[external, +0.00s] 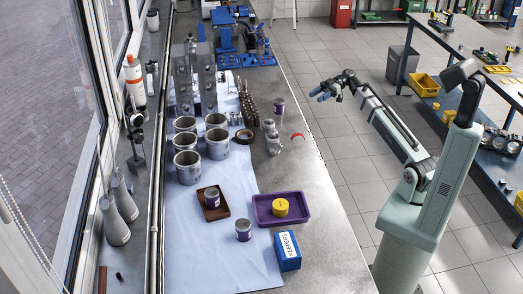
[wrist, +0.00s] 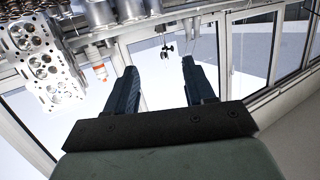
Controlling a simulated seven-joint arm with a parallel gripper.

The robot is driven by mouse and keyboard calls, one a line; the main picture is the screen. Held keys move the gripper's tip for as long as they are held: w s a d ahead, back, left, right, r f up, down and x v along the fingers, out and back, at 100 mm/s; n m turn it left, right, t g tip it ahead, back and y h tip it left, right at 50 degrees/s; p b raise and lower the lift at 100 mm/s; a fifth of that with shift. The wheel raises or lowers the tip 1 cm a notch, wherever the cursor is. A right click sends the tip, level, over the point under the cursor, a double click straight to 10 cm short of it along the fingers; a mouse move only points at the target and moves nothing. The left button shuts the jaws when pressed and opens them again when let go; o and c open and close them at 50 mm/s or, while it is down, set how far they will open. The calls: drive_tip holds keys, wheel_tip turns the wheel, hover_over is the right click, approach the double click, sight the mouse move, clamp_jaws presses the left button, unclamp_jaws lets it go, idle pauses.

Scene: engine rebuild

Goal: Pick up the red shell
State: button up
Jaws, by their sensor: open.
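The red shell (external: 297,136) is a small, thin curved red piece on the grey bench top near its right edge, right of the metal pistons. My gripper (external: 320,95) is up in the air to the right of the bench, apart from the shell, with its blue fingers pointing left toward the bench. In the wrist view my gripper (wrist: 160,78) shows two fingers wide apart with nothing between them. I cannot make out the red shell in the wrist view.
Metal pistons (external: 272,143) stand just left of the shell, with a purple can (external: 279,106) behind. Cylinder liners (external: 187,167), a purple tray (external: 263,220) and a blue KEEPERS box (external: 288,252) are on the bench. Bare bench lies in front of the shell.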

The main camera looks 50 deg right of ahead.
drive_tip(key=s+d+t, duration=0.1)
drive_tip(key=s+d, duration=0.2)
approach(299, 134)
drive_tip(key=shift+w+x, duration=0.2)
drive_tip(key=shift+x, duration=4.25)
drive_tip(key=shift+d, duration=0.1)
clamp_jaws()
